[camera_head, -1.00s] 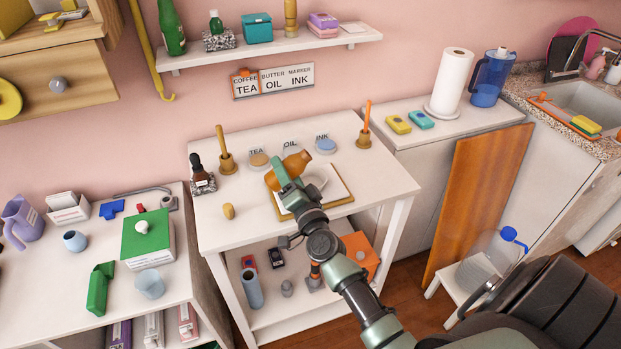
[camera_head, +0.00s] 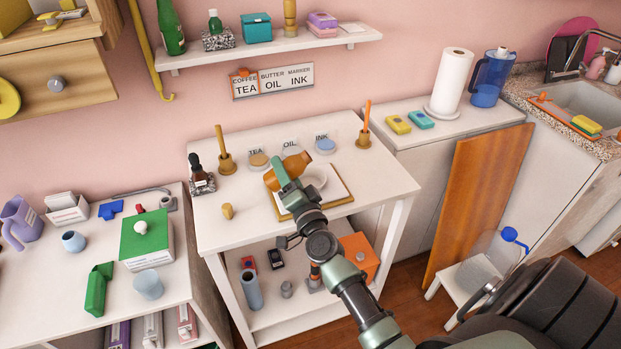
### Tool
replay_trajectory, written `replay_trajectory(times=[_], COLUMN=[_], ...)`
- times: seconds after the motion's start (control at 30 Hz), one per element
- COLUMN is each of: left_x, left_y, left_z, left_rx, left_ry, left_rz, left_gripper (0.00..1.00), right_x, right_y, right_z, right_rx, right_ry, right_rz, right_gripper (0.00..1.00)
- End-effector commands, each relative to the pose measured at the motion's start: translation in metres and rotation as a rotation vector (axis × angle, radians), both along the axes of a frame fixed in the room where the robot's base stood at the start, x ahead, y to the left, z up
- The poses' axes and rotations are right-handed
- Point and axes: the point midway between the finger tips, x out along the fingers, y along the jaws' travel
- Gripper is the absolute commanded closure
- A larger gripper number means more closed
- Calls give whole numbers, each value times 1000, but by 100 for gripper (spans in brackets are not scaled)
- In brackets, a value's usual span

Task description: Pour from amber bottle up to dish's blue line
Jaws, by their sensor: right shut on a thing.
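The amber bottle (camera_head: 291,167) is tilted nearly onto its side above the white table. My right gripper (camera_head: 284,178) is shut on it, and its arm comes up from the lower right. The bottle's mouth end points to the upper right. A white round dish (camera_head: 319,177) stands on a wood-edged board (camera_head: 341,203), just right of and below the bottle. The gripper and arm hide part of the dish and board. The blue line, the liquid level and any stream are too small to make out. My left gripper is not in view.
Discs by the labels TEA (camera_head: 258,159), OIL and INK (camera_head: 325,145) line the table's back. Wooden holders with sticks (camera_head: 227,163) (camera_head: 363,139) and a dropper bottle (camera_head: 200,177) stand near them. A small tan piece (camera_head: 227,211) lies left. The table's right front is clear.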

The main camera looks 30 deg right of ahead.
Motion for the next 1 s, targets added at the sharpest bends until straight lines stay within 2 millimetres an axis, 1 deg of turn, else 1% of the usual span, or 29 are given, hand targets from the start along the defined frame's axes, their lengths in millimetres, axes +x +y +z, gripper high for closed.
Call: replay_trajectory(times=[1.0], left_x=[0], left_y=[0], left_z=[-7], left_rx=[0], left_ry=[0], left_rz=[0], left_gripper=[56], right_x=[1], right_y=[2], right_z=[-1], right_rx=[60], right_ry=[-18], right_rz=[0], right_gripper=[100])
